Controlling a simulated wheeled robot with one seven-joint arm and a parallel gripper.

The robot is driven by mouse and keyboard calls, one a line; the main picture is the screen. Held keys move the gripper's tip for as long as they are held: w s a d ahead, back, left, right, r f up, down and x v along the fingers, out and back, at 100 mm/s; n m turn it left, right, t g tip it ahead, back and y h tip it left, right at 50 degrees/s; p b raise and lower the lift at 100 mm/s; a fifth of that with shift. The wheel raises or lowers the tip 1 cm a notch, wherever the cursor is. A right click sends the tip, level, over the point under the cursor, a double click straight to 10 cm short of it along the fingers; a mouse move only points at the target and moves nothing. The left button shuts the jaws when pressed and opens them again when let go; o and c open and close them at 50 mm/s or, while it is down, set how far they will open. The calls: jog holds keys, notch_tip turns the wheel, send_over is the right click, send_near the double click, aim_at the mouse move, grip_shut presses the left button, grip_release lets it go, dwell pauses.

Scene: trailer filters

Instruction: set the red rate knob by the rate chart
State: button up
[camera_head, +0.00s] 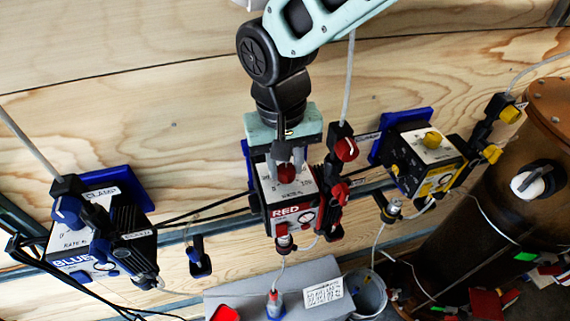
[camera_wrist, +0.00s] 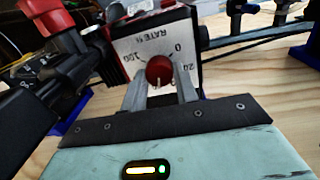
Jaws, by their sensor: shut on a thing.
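The red rate knob (camera_wrist: 159,69) sits on the white RATE % face (camera_wrist: 128,55) of the RED unit. A 100 shows left of the knob and a 0 to its upper right. Its white pointer line faces down toward my gripper in the wrist view. My gripper (camera_wrist: 159,88) has a finger on each side of the knob and is shut on it. In the head view my gripper (camera_head: 286,172) reaches down onto the RED unit (camera_head: 292,212). A white printed card (camera_head: 323,291) on the grey box may be the rate chart; its text is too small to read.
A BLUE unit (camera_head: 75,240) stands at the left and a yellow unit (camera_head: 430,158) at the right. A red-handled valve (camera_head: 346,149) is close to the right of my gripper. Cables and hoses run around the units. A brown tank (camera_head: 470,235) stands at the far right.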

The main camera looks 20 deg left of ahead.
aim_at(283, 168)
jog(key=shift+m, duration=0.8)
jog(key=shift+r, duration=0.1)
jog(key=o, duration=1)
jog(key=shift+c, duration=0.2)
notch_tip(283, 168, up, 12)
jog(key=b, duration=0.4)
jog(key=shift+a, duration=0.25)
jog(key=shift+s, duration=0.1)
